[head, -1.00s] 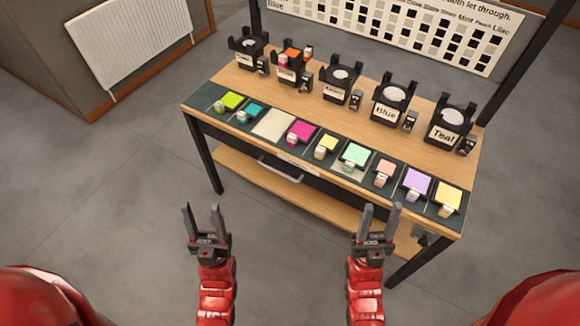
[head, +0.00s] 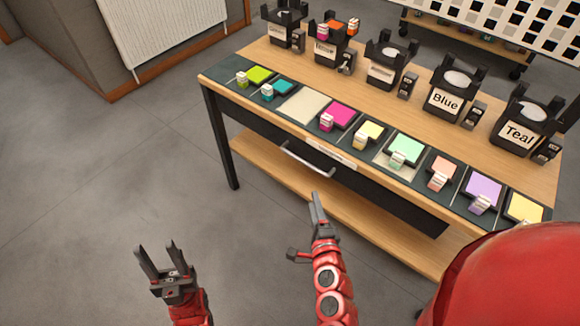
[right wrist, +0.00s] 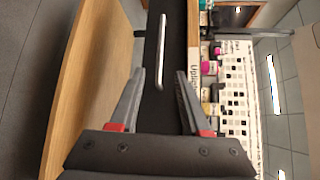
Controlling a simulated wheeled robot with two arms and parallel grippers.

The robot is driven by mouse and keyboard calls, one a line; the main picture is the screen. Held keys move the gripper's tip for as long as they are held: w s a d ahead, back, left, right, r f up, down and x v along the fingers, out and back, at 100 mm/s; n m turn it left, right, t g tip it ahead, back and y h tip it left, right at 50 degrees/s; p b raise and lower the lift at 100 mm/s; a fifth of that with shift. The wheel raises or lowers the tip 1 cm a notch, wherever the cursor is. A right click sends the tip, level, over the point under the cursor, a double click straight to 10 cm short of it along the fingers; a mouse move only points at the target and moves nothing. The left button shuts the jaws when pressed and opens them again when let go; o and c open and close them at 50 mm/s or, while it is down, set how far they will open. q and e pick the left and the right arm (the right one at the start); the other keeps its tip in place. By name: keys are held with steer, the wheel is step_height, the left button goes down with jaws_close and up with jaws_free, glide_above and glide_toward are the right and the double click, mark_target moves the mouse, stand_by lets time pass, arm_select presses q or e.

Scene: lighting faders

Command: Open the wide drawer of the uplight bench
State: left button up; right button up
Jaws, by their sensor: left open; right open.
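The uplight bench (head: 258,146) has a wide dark drawer (head: 375,196) under its front edge. The drawer looks closed. Its silver bar handle (head: 306,160) is on the drawer front, left of centre in the head view. My right gripper (head: 316,200) is in front of the bench, a little short of the handle and apart from it. In the right wrist view the handle (right wrist: 161,52) stands between and beyond the open, empty fingers (right wrist: 158,95). My left gripper (head: 158,250) is open and empty over the floor at lower left, away from the bench.
Several colour swatches with small labelled blocks line the bench's front strip, such as a magenta one (head: 342,115). Several black labelled holders, such as Blue (head: 452,92), stand behind. A wooden lower shelf (head: 270,172) runs below the drawer. The floor at left (head: 90,190) is clear.

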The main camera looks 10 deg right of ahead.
mark_target(304, 161)
steer(key=w, duration=0.5)
steer(key=w+d+f, duration=0.1)
steer(key=w, duration=0.5)
steer(key=w+d+f, duration=0.1)
steer(key=w, duration=0.5)
steer(key=shift+f+p, duration=0.15)
steer(key=shift+p, duration=0.25)
steer(key=shift+s, duration=0.1)
jaws_close()
stand_by(0.4)
